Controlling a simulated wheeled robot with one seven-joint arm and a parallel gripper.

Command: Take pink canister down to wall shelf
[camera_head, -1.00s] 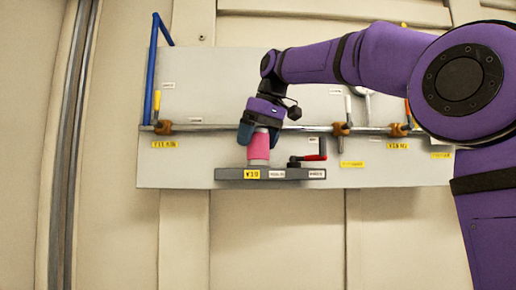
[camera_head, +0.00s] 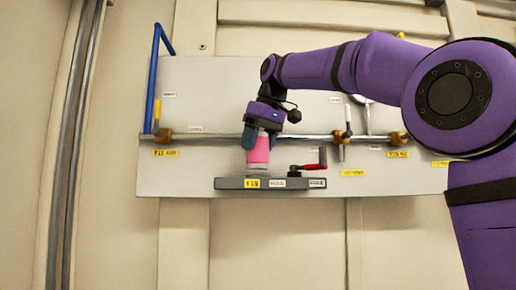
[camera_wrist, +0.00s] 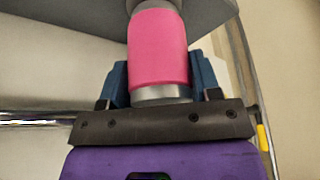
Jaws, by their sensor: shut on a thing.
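The pink canister (camera_head: 258,150) is upright with pale grey ends, and its lower end is at the wall shelf (camera_head: 224,184), left of the shelf's middle. I cannot tell whether it rests on the shelf or hangs just above it. My gripper (camera_head: 262,140) points down and is shut on the canister's upper part. In the wrist view the canister (camera_wrist: 158,48) lies between the blue fingers (camera_wrist: 160,82), with a silver band near the palm. Its far end meets the grey shelf (camera_wrist: 75,14) in that view.
A red-handled lever tool (camera_head: 312,166) with a black base stands on the shelf, right of the canister. A metal rail (camera_head: 210,137) with orange clips runs behind my gripper. A blue bracket (camera_head: 153,80) is at the left. Tools hang at the right.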

